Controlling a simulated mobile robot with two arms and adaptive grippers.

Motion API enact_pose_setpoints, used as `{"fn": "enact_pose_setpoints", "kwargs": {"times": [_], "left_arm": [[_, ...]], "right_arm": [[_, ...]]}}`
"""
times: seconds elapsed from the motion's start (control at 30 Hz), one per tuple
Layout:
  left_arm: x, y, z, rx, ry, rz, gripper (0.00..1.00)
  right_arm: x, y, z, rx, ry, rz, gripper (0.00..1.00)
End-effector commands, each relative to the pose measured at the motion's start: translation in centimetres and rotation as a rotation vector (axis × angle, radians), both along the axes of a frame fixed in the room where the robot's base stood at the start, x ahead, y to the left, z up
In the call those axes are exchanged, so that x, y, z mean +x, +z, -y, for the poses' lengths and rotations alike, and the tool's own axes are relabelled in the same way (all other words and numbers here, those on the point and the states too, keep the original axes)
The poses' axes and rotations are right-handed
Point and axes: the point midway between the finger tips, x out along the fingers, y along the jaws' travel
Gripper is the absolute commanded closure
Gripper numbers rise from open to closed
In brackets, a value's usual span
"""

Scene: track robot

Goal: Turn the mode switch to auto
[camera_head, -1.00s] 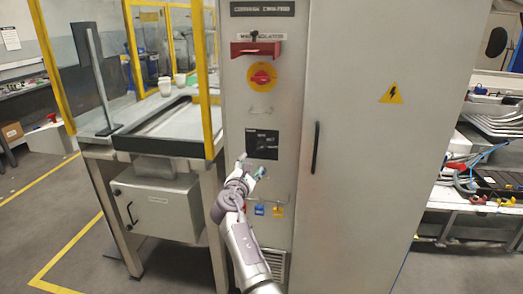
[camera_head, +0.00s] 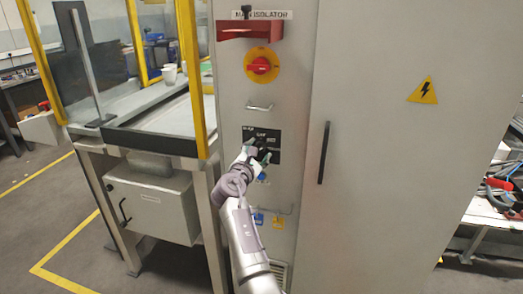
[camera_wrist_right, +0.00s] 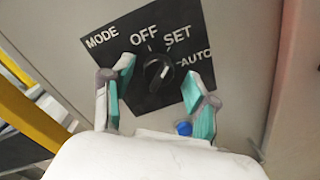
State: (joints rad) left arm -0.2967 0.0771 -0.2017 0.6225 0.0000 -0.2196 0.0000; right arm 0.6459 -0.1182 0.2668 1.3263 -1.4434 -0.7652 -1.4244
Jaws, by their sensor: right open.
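The mode switch is a black knob (camera_wrist_right: 158,74) on a dark plate (camera_wrist_right: 112,33) marked MODE, OFF, SET and AUTO. In the right wrist view its grip stands near upright, roughly toward OFF; AUTO is to its right. In the head view the plate (camera_head: 249,132) is on the narrow cabinet panel, and my arm and gripper partly cover it. My right gripper (camera_head: 257,155) is open in front of the plate. In the right wrist view its teal-padded fingers (camera_wrist_right: 159,80) lie left and right of the knob, apart from it in the picture; I cannot tell the depth gap. My left gripper is not in view.
Above the plate are a metal handle (camera_head: 260,107), a red-and-yellow isolator knob (camera_head: 261,65) and a red bracket (camera_head: 250,29). A cabinet door handle (camera_head: 323,153) is at the right, a yellow-framed workstation (camera_head: 192,80) at the left.

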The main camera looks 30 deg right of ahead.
Motion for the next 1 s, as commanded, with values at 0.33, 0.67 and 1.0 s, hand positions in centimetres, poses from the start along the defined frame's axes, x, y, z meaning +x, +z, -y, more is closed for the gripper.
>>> {"fn": "enact_pose_setpoints", "kwargs": {"times": [0.33, 0.67, 1.0], "left_arm": [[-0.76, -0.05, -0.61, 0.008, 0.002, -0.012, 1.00], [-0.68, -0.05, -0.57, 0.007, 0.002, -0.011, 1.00], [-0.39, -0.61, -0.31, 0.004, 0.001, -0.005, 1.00]], "right_arm": [[0.00, 0.03, 0.00, 0.001, 0.000, 0.001, 0.63], [0.00, 0.01, 0.01, 0.001, 0.000, 0.002, 1.00], [-0.02, -0.02, 0.05, 0.067, -0.001, 0.081, 1.00]]}}
